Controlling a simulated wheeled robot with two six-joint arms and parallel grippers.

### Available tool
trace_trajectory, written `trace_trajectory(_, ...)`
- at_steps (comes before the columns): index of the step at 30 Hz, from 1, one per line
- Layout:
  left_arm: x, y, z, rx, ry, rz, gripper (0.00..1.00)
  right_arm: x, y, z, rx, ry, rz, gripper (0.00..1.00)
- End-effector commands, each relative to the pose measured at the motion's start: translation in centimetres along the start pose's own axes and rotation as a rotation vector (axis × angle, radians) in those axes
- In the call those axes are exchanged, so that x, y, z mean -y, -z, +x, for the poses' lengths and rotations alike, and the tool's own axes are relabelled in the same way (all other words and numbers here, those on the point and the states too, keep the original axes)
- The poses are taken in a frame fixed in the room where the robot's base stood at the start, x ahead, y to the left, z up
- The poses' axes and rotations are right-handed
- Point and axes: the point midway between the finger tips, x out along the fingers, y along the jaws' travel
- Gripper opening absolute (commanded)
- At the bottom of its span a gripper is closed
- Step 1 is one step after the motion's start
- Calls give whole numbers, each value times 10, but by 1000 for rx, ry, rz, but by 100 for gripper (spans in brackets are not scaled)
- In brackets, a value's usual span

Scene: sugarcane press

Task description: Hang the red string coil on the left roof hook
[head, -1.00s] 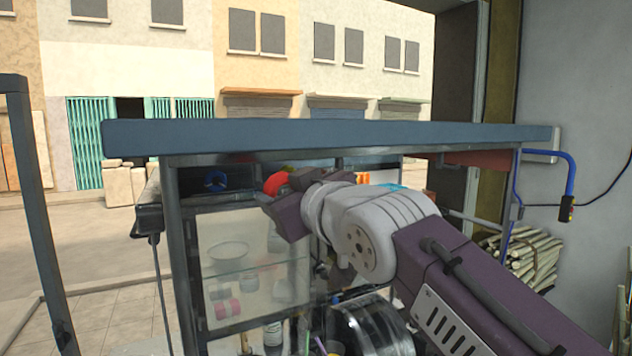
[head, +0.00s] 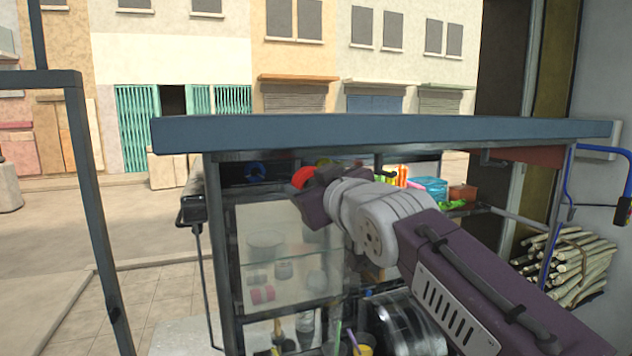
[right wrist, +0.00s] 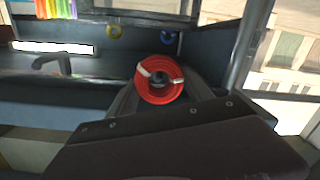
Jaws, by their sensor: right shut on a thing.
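The red string coil (head: 302,177) is under the roof (head: 380,130) of the stall, toward its left part. My right gripper (head: 316,190) is at the coil and shut on it. In the right wrist view the red coil (right wrist: 160,96) shows as a round ring with white bands, at the fingers. I cannot make out the left roof hook. My left gripper is not in view.
A glass-sided cabinet (head: 265,240) with cups and jars stands below the roof. Stall posts (head: 218,250) stand at its left. Bright bottles (head: 398,177) and a blue box (head: 430,188) are behind my right arm. Sugarcane (head: 565,265) is stacked at the right.

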Motion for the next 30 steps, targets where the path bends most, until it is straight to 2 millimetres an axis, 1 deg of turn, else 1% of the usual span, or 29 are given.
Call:
trace_trajectory(1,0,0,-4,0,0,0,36,-1,2,4,0,0,0,24)
trace_trajectory(16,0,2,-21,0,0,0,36,-2,1,41,1,-1,0,23)
trace_trajectory(22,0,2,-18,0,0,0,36,1,-6,51,0,0,0,23)
trace_trajectory(30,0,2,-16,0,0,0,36,2,-9,55,-1,-1,0,23)
